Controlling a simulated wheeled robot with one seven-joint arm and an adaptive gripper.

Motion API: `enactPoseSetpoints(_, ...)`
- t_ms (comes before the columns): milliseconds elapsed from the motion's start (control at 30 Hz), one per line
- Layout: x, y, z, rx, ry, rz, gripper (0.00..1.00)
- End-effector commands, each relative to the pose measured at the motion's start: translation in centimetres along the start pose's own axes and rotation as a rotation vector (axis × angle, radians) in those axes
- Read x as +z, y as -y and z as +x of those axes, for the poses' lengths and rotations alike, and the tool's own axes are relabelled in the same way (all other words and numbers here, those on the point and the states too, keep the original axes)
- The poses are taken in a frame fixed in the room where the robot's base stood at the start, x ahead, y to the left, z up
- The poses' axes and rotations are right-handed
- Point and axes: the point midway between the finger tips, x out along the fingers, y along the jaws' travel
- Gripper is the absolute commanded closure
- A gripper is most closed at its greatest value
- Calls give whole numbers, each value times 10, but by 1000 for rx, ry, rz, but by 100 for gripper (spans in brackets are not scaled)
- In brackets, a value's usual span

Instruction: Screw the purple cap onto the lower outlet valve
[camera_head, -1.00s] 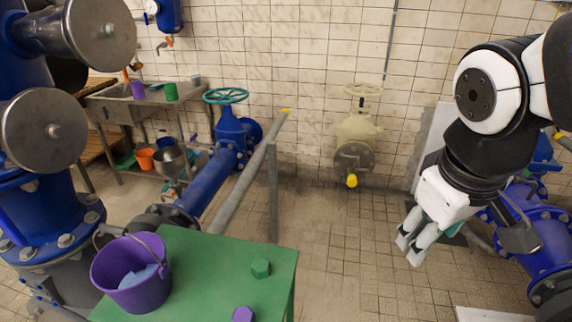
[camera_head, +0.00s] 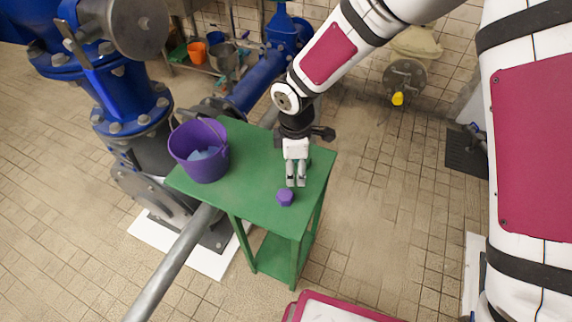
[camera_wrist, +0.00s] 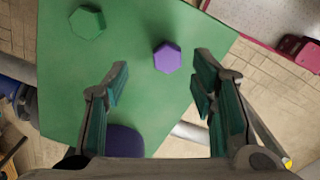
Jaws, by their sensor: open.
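The purple cap (camera_head: 285,197) is a small faceted piece lying on the green table (camera_head: 250,195) near its front edge. In the wrist view the purple cap (camera_wrist: 167,57) shows between and beyond the finger tips. My gripper (camera_head: 296,184) points down just behind the cap in the head view, its teal-padded fingers (camera_wrist: 161,77) apart and empty. A cream wall valve (camera_head: 416,42) has a grey round flange and a yellow-ended outlet (camera_head: 398,98) low down. I cannot tell whether this is the lower outlet valve.
A purple bucket (camera_head: 186,135) with light blue contents stands on the table's left. A green cap (camera_wrist: 87,22) lies on the table in the wrist view. Blue pipework (camera_head: 125,85) stands at left, and a grey rail (camera_head: 175,262) runs past the table.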

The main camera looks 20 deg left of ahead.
Motion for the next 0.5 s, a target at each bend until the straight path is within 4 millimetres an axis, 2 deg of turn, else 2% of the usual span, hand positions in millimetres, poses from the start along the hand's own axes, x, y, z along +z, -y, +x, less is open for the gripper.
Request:
enactPoseSetpoints(33,-11,6,8,-13,-10,-33,48)
enactPoseSetpoints(167,-25,10,20,-22,-26,-82,48)
enactPoseSetpoints(367,-28,10,33,-24,-28,-91,48)
enactPoseSetpoints(500,-28,11,50,-26,-27,-92,48)
